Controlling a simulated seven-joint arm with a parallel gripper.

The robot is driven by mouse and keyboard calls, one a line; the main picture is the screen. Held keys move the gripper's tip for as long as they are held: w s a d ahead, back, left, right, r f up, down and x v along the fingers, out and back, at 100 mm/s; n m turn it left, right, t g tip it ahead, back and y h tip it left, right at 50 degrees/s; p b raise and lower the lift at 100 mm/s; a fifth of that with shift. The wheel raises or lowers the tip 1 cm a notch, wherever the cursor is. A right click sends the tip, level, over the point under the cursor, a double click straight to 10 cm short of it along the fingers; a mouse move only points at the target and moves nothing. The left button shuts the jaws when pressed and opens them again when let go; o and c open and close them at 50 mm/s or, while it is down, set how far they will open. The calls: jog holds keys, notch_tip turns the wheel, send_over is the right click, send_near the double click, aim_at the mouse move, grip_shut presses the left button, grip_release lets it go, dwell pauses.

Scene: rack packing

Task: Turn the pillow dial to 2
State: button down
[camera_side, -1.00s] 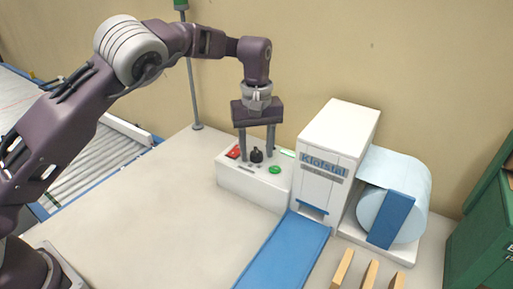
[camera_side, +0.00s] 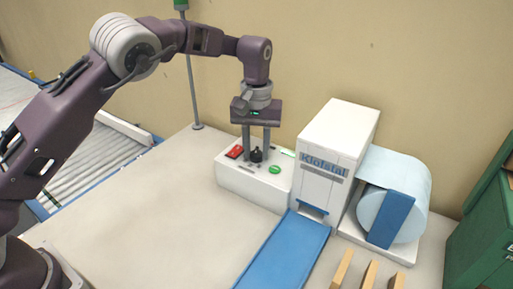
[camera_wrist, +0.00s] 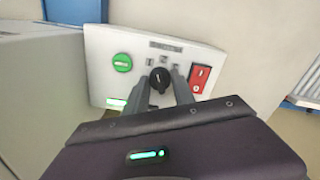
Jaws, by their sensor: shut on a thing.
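The pillow dial is a small black knob (camera_side: 256,155) on top of a white control box (camera_side: 245,184). In the wrist view the knob (camera_wrist: 159,79) has a pale pointer line and small marks along one side, too small to read. My gripper (camera_side: 256,158) points down over the box with a finger on each side of the knob. In the wrist view my gripper (camera_wrist: 163,80) is shut on the knob, its fingers hiding part of the knob's sides.
A red rocker switch (camera_side: 235,152) and a green button (camera_side: 275,170) flank the knob. A white Klofstal machine (camera_side: 335,150) stands close on the right, with a blue chute (camera_side: 285,255) and a film roll (camera_side: 400,180). The table's left part is clear.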

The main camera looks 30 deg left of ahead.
jog(key=shift+m, duration=2.2)
jog(key=c, duration=1.1)
grip_release()
jog(key=shift+o, duration=0.2)
jog(key=shift+r, duration=0.1)
